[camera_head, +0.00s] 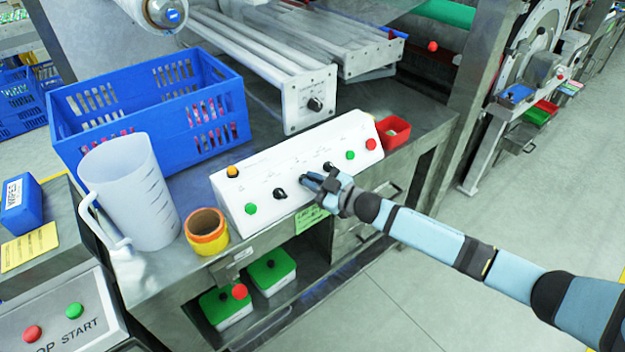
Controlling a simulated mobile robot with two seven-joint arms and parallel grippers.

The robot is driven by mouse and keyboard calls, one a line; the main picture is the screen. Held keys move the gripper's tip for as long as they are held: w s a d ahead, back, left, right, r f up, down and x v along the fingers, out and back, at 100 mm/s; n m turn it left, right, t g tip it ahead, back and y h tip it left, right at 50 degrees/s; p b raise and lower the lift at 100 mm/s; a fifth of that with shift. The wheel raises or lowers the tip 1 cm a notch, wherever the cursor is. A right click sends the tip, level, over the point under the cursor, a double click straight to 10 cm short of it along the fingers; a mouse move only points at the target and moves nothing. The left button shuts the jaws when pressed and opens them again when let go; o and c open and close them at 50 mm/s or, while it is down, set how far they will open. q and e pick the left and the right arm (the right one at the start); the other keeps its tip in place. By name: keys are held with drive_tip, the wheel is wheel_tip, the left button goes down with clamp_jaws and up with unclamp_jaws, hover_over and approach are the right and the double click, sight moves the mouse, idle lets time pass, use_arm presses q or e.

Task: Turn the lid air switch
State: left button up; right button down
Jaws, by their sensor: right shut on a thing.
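A white sloped control panel (240,212) stands on the grey metal bench. It carries a row of black rotary switches between coloured buttons; the labels are too small to read. One black switch (279,193) is on the left of the row and another (328,167) on the right. My right gripper (308,181) reaches in from the right and is shut on the middle switch of the row, likely the lid air switch. The fingers hide most of that switch, so its turn position cannot be told. My left gripper is not in view.
The floor at right is clear.

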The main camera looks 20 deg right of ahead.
drive_tip(key=c, duration=1.2)
unclamp_jaws()
drive_tip(key=v, duration=1.3)
drive_tip(key=shift+s+d+r+b, duration=0.1)
drive_tip(key=shift+s+d+b, duration=0.2)
drive_tip(key=shift+b, duration=0.1)
drive_tip(key=shift+a, duration=0.1)
